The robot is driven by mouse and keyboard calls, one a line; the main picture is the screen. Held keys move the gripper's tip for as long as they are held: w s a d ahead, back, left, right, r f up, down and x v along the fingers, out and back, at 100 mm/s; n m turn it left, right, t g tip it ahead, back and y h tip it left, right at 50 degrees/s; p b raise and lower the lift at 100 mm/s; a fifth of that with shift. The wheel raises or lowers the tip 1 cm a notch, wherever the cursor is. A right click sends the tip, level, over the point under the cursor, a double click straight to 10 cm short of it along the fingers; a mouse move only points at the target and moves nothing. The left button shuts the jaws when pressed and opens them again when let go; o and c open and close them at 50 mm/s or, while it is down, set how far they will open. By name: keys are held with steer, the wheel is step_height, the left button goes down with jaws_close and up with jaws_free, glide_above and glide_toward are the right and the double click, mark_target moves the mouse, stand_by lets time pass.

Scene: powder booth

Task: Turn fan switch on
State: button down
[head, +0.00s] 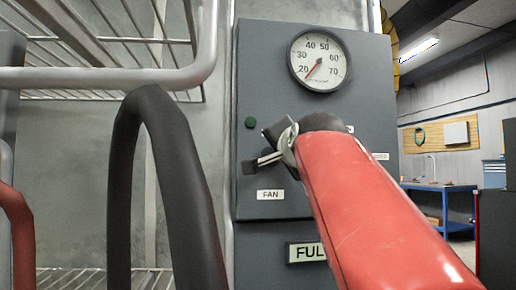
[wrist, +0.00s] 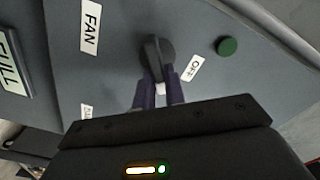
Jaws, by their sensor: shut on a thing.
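The fan switch (wrist: 153,52) is a black round knob with a raised handle on the grey panel (head: 365,75). In the wrist view it sits between the FAN label (wrist: 90,27) and the green round button (wrist: 228,46), with the OFF label (wrist: 192,68) beside it. My gripper (wrist: 159,83) is shut on the switch handle, one purplish finger on each side. In the head view my gripper (head: 260,162) is seen side-on above the FAN label (head: 270,195). The switch (head: 250,167) shows there as a small dark piece at my fingertips. My arm hides the panel's right part.
A round gauge (head: 319,60) is at the panel's top, the green button (head: 251,122) at its left edge. A FULL label (head: 306,252) is below. A metal rack (head: 110,78) stands left. A blue workbench (head: 440,190) is at the back right.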

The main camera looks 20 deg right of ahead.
steer(key=shift+d+f+m+p, duration=0.15)
steer(key=shift+m+p, duration=0.1)
steer(key=shift+m, duration=0.95)
steer(key=shift+a+f+m+p, duration=0.15)
steer(key=shift+m+p, duration=0.15)
steer(key=shift+m, duration=0.9)
steer(key=shift+d+f+m+p, duration=0.15)
steer(key=shift+m+p, duration=0.1)
steer(key=shift+m, duration=0.95)
steer(key=c, duration=1.5)
jaws_free()
steer(key=shift+o, duration=0.2)
steer(key=shift+s, duration=0.1)
steer(key=b+v, duration=0.1)
steer(key=v, duration=0.6)
steer(key=shift+s, duration=0.35)
